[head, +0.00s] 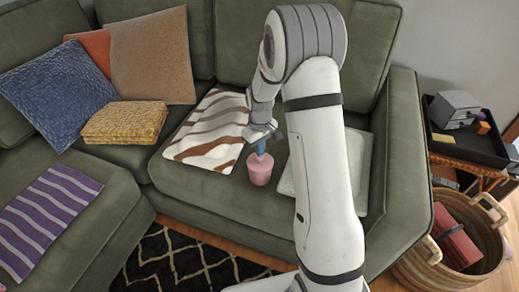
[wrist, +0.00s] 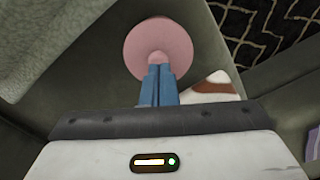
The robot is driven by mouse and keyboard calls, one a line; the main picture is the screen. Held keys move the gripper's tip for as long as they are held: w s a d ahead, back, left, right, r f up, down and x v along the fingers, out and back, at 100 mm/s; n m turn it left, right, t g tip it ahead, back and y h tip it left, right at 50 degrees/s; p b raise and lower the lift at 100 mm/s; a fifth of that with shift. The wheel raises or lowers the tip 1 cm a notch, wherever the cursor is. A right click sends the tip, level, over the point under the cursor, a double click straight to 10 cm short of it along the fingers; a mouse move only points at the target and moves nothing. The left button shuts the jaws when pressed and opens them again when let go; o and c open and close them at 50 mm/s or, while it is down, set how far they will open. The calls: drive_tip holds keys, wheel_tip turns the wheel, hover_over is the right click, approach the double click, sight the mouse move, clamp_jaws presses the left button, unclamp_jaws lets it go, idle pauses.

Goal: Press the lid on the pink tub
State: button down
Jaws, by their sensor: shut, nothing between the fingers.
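The pink tub (head: 260,174) stands upright on the green sofa seat in the head view. Its round pink top, which looks like the lid, shows in the wrist view (wrist: 150,42). My gripper (head: 260,150) points down over the tub, with its blue fingers shut together and nothing between them. In the wrist view the fingertips (wrist: 160,70) overlap the near part of the pink top. I cannot tell whether they touch it. How closely the lid sits on the tub is too small to tell.
A striped blanket (head: 208,135) lies left of the tub, and a pale folded cloth or cushion (head: 358,170) lies right of it, partly behind my arm. Cushions (head: 150,55) and a yellow folded textile (head: 125,122) lie farther left. A wicker basket (head: 408,270) stands right of the sofa.

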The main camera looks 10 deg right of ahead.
drive_tip(key=shift+w+r+p, duration=0.1)
drive_tip(key=shift+r+p, duration=1.6)
drive_tip(key=shift+r, duration=1.05)
drive_tip(key=s+r+m+t+p, duration=0.1)
drive_tip(key=s+r+p, duration=0.4)
drive_tip(key=r, duration=0.6)
drive_tip(key=s+r+m+p, duration=0.1)
drive_tip(key=s+r+p, duration=0.2)
drive_tip(key=s+r, duration=0.6)
drive_tip(key=s+r+m+t+p, duration=0.1)
drive_tip(key=s+r+m+p, duration=0.2)
drive_tip(key=s+r, duration=0.9)
drive_tip(key=r+p, duration=0.1)
drive_tip(key=p, duration=0.2)
drive_tip(key=shift+s+r+t, duration=0.2)
drive_tip(key=shift+s+t, duration=0.1)
drive_tip(key=shift+s, duration=0.05)
